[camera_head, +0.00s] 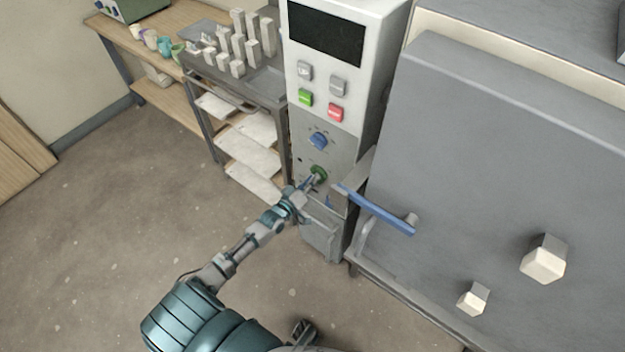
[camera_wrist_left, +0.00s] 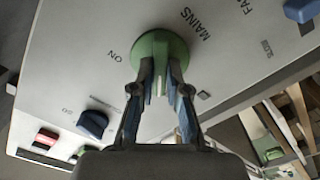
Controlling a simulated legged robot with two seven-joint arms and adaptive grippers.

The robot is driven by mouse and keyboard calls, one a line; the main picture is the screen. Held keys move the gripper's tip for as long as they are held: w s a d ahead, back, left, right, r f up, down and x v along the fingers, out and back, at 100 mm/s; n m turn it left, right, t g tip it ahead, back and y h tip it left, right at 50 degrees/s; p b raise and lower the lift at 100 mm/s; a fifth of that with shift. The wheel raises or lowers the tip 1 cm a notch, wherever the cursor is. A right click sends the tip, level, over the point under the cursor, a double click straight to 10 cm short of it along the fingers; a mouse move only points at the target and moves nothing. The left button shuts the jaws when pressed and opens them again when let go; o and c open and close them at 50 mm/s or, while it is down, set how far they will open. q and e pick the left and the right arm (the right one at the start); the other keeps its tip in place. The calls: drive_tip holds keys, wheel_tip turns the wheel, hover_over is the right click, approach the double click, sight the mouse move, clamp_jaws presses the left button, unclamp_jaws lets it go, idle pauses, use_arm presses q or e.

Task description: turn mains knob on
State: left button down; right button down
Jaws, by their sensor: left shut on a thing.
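The mains knob is a round green knob (camera_head: 319,172) on the lower front of the grey control cabinet. It also shows in the left wrist view (camera_wrist_left: 158,45), with the word MAINS beside it and ON printed to its left. My left gripper (camera_head: 311,181) is at the knob, its two fingers (camera_wrist_left: 160,82) closed on either side of the knob's raised grip. The fingers hide part of the grip, so I cannot tell its exact angle.
A blue knob (camera_head: 318,140) and green (camera_head: 306,97) and red (camera_head: 336,112) buttons sit above. A blue-handled lever (camera_head: 376,209) juts out close to the right of the knob. A large grey kiln door (camera_head: 480,170) stands right. A shelf cart (camera_head: 213,135) stands left. Floor in front is clear.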

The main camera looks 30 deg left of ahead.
use_arm(q)
drive_tip(key=shift+w+d+r+m+p, duration=0.1)
drive_tip(key=shift+m+p, duration=0.7)
drive_tip(key=shift+m, duration=2.05)
drive_tip(key=shift+r+m+p, duration=0.15)
drive_tip(key=shift+m+p, duration=0.65)
drive_tip(key=shift+m, duration=2.1)
drive_tip(key=shift+w+d+r+m+p, duration=0.1)
drive_tip(key=shift+m+p, duration=0.7)
drive_tip(key=shift+m, duration=2.05)
use_arm(e)
drive_tip(key=s+d+f, duration=0.1)
drive_tip(key=s+f, duration=0.6)
drive_tip(key=f, duration=0.4)
drive_tip(key=shift+g, duration=0.4)
use_arm(q)
drive_tip(key=shift+s, duration=0.1)
drive_tip(key=c, duration=1.2)
unclamp_jaws()
drive_tip(key=shift+o, duration=0.2)
drive_tip(key=shift+s+d+f, duration=0.1)
drive_tip(key=shift+f, duration=0.05)
use_arm(e)
drive_tip(key=shift+d, duration=0.1)
